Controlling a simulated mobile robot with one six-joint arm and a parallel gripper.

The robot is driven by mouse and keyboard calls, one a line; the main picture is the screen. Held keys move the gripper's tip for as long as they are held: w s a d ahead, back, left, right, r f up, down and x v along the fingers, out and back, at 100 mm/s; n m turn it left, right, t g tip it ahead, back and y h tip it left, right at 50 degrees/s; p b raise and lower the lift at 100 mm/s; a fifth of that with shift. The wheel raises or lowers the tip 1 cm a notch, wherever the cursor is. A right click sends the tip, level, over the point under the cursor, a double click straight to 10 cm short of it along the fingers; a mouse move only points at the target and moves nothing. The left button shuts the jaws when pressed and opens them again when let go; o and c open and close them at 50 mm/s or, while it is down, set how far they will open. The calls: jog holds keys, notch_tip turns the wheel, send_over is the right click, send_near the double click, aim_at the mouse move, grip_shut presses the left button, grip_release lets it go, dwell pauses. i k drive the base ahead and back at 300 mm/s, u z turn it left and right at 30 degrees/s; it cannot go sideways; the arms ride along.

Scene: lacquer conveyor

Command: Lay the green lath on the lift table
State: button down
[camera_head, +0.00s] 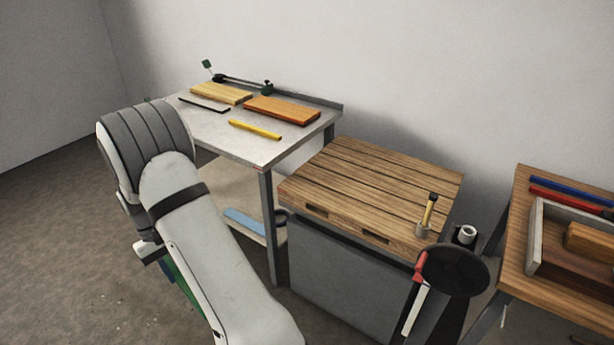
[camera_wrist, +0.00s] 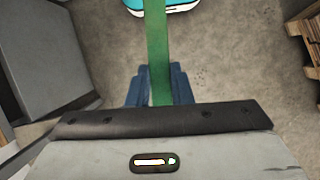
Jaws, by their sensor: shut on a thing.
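The green lath (camera_wrist: 157,40) runs lengthwise up the wrist view, between the blue fingers of my gripper (camera_wrist: 159,85). My gripper is shut on it, and the floor shows below. In the head view only a strip of the lath (camera_head: 181,277) shows beside my arm, which hides most of it and the gripper. A slatted wooden top on a grey base (camera_head: 372,190) stands at the middle right; it looks like the lift table, but I cannot be sure. My gripper is well to its left, apart from it.
A grey-topped bench (camera_head: 215,128) holds boards, a dark strip and a yellow lath (camera_head: 255,130). A right-hand table (camera_head: 520,220) carries a tray and coloured laths.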

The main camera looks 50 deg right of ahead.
aim_at(336, 179)
jog(key=u, duration=0.35)
jog(key=i, duration=0.15)
jog(key=z, duration=2.4)
jog(key=k, duration=0.6)
jog(key=z, duration=0.25)
jog(key=i, duration=1.6)
jog(key=u, duration=0.3)
